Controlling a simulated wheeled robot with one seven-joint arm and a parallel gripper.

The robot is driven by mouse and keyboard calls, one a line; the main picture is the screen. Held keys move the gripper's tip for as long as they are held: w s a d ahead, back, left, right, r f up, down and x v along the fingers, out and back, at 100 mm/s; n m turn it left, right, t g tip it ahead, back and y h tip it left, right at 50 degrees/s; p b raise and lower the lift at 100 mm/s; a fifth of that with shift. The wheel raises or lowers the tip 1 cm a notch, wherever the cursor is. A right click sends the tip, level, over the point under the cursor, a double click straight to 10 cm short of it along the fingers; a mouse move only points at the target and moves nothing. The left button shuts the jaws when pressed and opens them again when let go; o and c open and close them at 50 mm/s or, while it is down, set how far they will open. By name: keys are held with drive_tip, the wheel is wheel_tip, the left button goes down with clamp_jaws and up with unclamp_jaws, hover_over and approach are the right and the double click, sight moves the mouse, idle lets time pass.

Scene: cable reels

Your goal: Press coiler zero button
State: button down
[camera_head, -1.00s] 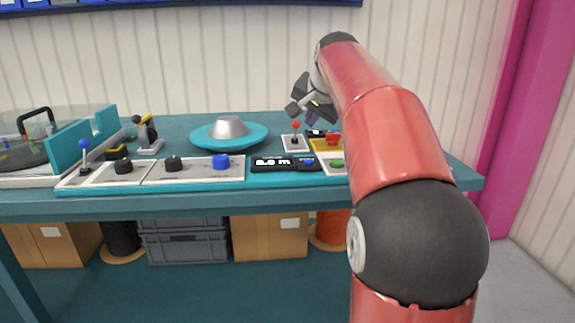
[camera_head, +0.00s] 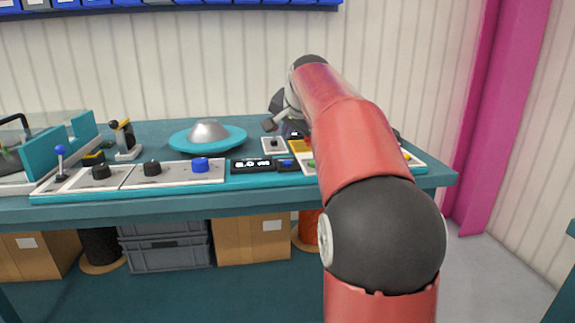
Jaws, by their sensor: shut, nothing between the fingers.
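A small blue button (camera_head: 287,163) sits right of a black display (camera_head: 251,165) with white digits, on the bench's front panel. A larger blue button (camera_head: 200,164) sits left of the display. No readable label shows which one is the coiler zero. My gripper (camera_head: 281,121) is shut and empty, low over the right part of the bench, behind the small blue button in the picture. Its fingertips are small and partly hidden by my arm. The silver-topped teal coiler disc (camera_head: 208,137) lies left of my gripper.
A pale lever plate (camera_head: 274,146) and a yellow panel (camera_head: 299,146) lie under my gripper; my arm hides much of the right side. Black knobs (camera_head: 152,167) and a blue-topped lever (camera_head: 61,158) stand left. The teal bench edge (camera_head: 130,207) runs along the front.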

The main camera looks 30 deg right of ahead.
sight(288, 163)
drive_tip(key=shift+f+b, duration=1.35)
drive_tip(key=shift+f, duration=1)
drive_tip(key=shift+f, duration=0.4)
drive_tip(key=shift+f+b, duration=0.5)
idle(0.8)
drive_tip(key=shift+r+p, duration=0.85)
drive_tip(key=shift+r, duration=0.05)
wheel_tip(288, 163, up, 5)
drive_tip(key=p, duration=0.4)
